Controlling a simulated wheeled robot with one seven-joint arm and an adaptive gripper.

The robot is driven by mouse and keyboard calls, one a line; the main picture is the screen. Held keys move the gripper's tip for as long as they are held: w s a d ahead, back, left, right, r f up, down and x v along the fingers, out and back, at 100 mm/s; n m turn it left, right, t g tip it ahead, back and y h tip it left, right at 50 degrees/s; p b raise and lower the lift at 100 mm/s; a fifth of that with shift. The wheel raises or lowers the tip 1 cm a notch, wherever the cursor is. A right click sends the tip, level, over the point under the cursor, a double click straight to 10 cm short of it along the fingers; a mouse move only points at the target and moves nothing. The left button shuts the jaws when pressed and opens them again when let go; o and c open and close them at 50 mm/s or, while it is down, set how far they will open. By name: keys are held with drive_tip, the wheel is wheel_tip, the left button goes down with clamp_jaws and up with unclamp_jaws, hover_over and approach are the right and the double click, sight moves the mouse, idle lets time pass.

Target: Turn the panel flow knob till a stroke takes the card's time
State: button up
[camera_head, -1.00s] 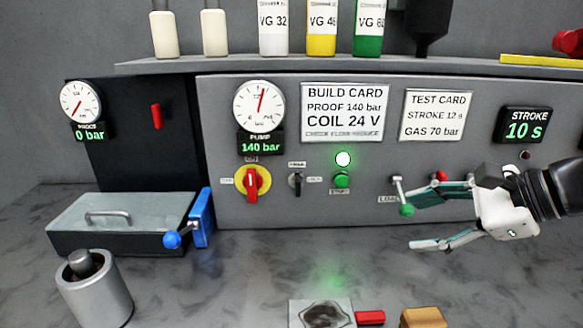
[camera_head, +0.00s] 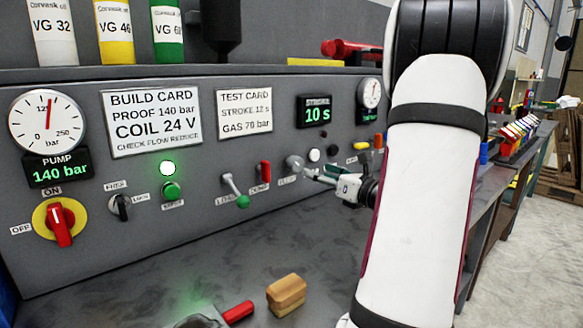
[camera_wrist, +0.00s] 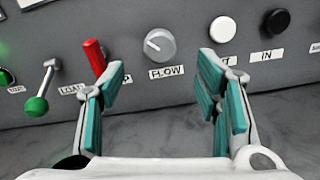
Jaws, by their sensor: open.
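The grey flow knob (camera_wrist: 160,46) sits on the panel above its FLOW label (camera_wrist: 167,72), with a pale pointer mark toward its upper left. It also shows in the head view (camera_head: 294,163), just left of my gripper (camera_head: 322,173). In the wrist view my gripper (camera_wrist: 160,85) is open, its teal-padded fingers spread either side of the knob's line and nothing between them. The fingers look short of the knob; exact distance is unclear. The test card (camera_head: 244,110) reads stroke 12 s, gas 70 bar.
Left of the knob are a red lever (camera_wrist: 95,57) and a green-tipped lever (camera_wrist: 42,92). Right are a white OUT button (camera_wrist: 222,29), its label partly hidden, and a black IN button (camera_wrist: 276,21). A tan block (camera_head: 286,293) lies on the bench.

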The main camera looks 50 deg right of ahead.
sight(299, 165)
drive_tip(key=b+x, duration=0.1)
drive_tip(key=x, duration=0.9)
drive_tip(key=shift+w, duration=0.15)
drive_tip(key=c, duration=1.2)
